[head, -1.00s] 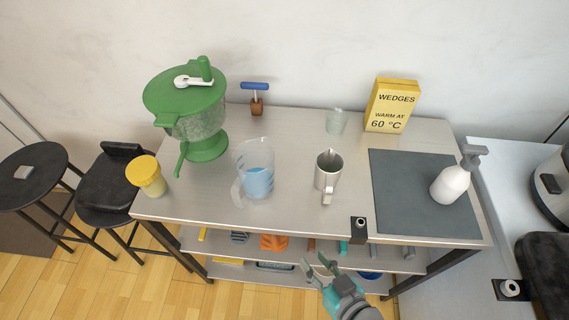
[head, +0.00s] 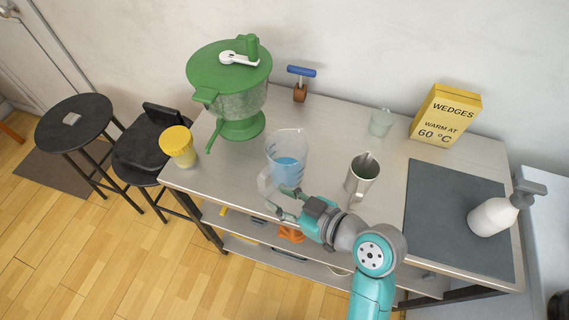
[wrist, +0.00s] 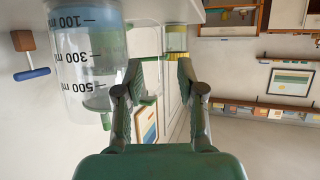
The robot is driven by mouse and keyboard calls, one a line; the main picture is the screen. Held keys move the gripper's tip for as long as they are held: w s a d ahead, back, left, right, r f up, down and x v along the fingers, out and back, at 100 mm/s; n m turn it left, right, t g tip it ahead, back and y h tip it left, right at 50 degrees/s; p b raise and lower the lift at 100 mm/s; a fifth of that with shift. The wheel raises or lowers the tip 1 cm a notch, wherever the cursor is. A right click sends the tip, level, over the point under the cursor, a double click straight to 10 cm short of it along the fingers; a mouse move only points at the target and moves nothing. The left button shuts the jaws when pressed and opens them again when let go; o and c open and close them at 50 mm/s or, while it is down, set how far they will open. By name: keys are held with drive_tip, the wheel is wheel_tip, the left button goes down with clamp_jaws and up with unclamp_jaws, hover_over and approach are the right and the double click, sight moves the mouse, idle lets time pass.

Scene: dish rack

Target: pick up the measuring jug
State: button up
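The measuring jug (head: 287,150) is clear, with blue contents in its lower part, and stands upright on the metal table near its front edge. Its clear handle (head: 265,182) points toward the front left. My gripper (head: 279,203) is open at the table's front edge, close to the handle. In the wrist view the jug (wrist: 82,45), with its 100 to 500 ml marks, lies to the left of my open gripper (wrist: 160,70). Part of the clear handle shows near the left finger; I cannot tell if they touch.
A metal pitcher (head: 362,178) stands right of the jug, near my arm. A green dispenser (head: 240,95) stands behind left, a yellow-lidded jar (head: 178,147) at the left edge. A grey mat (head: 450,220) with a white soap bottle (head: 492,217) lies right.

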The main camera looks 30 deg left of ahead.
sight(265, 192)
drive_tip(key=shift+x, duration=3.15)
drive_tip(key=shift+s+r, duration=0.1)
drive_tip(key=shift+r, duration=0.05)
clamp_jaws()
